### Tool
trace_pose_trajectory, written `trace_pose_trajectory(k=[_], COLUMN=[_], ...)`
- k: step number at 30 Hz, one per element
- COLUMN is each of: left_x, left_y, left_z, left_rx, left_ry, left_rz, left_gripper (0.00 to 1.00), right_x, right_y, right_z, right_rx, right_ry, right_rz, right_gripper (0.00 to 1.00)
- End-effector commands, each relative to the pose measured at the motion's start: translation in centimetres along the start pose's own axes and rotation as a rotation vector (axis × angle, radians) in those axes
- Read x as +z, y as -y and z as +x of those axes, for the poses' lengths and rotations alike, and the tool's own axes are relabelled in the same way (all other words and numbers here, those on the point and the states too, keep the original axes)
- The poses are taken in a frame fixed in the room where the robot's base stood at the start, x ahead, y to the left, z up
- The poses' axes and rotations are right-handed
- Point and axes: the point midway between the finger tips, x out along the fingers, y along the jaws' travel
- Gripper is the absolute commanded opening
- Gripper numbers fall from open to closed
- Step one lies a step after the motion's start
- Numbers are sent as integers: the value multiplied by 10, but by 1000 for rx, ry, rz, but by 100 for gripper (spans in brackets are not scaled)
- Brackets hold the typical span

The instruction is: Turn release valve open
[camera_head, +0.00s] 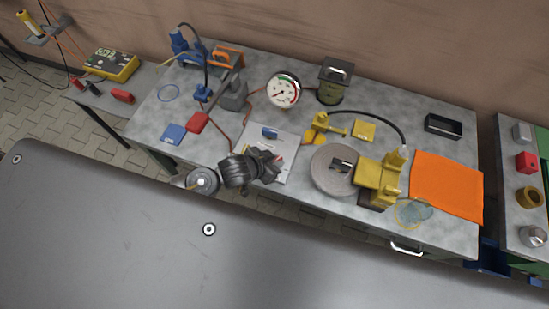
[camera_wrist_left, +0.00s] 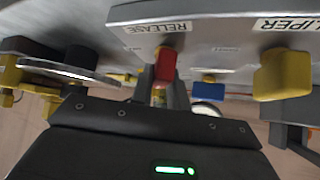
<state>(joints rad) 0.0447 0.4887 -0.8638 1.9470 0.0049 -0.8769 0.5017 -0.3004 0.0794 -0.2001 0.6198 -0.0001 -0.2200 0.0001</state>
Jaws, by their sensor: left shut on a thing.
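The release valve's red handle (camera_wrist_left: 166,64) is in the left wrist view, beside the printed word RELEASE on a grey panel (camera_wrist_left: 210,30). My left gripper (camera_wrist_left: 163,92) is shut on this red handle, with its fingers on either side of it. In the head view, my left gripper (camera_head: 268,165) is over the pale panel (camera_head: 285,143) on the bench and hides the red handle. A blue handle (camera_head: 270,132) shows on the panel beyond the gripper. A yellow handle (camera_wrist_left: 282,76) sits beside the label ending in "LIPER". My right gripper is not in view.
A round gauge (camera_head: 283,91) stands behind the panel. A grey disc (camera_head: 336,170) with a yellow caliper (camera_head: 382,175) is to the right, joined to a black hose. A red-handled lever (camera_head: 197,122) is to the left. An orange cloth (camera_head: 446,188) lies at the bench's right end.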

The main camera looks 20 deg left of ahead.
Motion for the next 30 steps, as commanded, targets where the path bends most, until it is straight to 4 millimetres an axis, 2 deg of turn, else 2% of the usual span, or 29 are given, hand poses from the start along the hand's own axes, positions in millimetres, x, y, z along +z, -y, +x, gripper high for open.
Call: trace_pose_trajectory(k=[9, 18, 30], left_x=[-4, -4, -3], left_y=[-3, -1, 1], left_z=[-3, -2, 0], left_rx=[-183, -299, -347], left_ry=[2, -2, -8], left_rz=[-193, -302, -348], left_gripper=[0, 0, 0], right_x=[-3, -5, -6], right_y=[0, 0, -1], right_z=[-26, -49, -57], right_rx=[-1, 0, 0], right_ry=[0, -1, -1], right_rz=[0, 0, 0], right_gripper=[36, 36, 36])
